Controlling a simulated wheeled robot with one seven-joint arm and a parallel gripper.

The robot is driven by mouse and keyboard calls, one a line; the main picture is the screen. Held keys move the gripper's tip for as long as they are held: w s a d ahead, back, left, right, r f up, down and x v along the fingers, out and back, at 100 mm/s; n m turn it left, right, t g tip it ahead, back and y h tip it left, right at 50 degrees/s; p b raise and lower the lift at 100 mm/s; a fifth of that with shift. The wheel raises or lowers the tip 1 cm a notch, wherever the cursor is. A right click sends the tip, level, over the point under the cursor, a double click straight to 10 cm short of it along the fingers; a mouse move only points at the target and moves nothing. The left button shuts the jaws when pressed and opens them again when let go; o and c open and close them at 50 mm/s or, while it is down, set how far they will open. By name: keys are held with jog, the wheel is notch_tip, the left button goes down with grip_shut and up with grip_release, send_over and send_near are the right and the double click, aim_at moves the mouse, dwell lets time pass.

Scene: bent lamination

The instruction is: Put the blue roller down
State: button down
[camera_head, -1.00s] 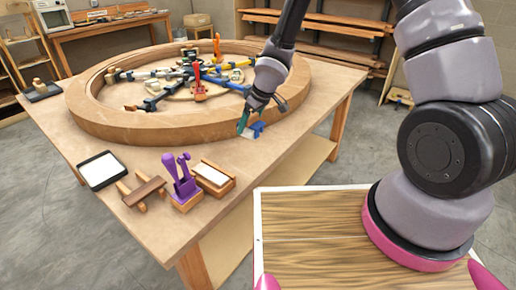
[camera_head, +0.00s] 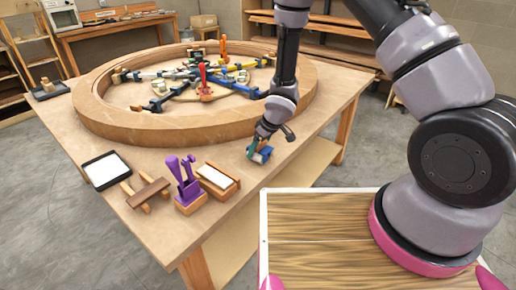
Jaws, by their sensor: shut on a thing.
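My gripper (camera_head: 261,143) is over the right front part of the wooden table, outside the large wooden ring. It is shut on the blue roller (camera_head: 262,154), a small blue piece under the fingers at the table's right edge. The fingers partly hide the roller. I cannot tell whether the roller touches the tabletop.
The wooden table (camera_head: 230,165) holds the ring (camera_head: 150,128) with several clamps inside it. Along the front stand a white-topped tray (camera_head: 106,170), a brown wooden tool (camera_head: 148,190), a purple tool (camera_head: 185,180) and a wooden box (camera_head: 217,178). Bare tabletop lies between box and ring.

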jog(key=shift+f, duration=0.15)
jog(key=shift+d+f, duration=0.1)
jog(key=shift+f, duration=0.35)
grip_release()
jog(key=shift+f, duration=0.1)
jog(key=shift+r, duration=0.2)
jog(key=v, duration=1.3)
jog(key=shift+a, duration=0.3)
